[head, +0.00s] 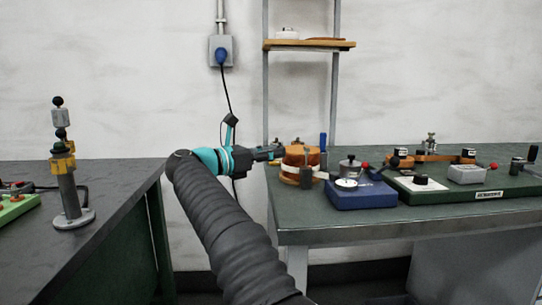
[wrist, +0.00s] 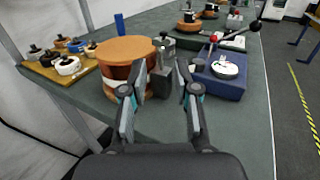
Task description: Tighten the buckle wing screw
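A stack of orange-brown discs with a pale band (head: 302,158) stands at the near left corner of the right-hand bench; it also shows in the wrist view (wrist: 125,50). In the wrist view a dark grey block (wrist: 161,82) stands just right of the stack, with a metal knobbed piece (wrist: 165,46) behind it. I cannot make out which part is the buckle wing screw. My gripper (wrist: 161,68) is open, its fingers pointing at the grey block with a gap between them. Nothing is clearly held. In the head view my gripper (head: 272,153) is left of the stack.
A blue box with a white dial (head: 361,193) stands right of the stack, also in the wrist view (wrist: 218,78). A green board with knobs and levers (head: 470,190) lies farther right. A rack shelf (head: 308,44) rises behind. Another bench (head: 100,190) is at left.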

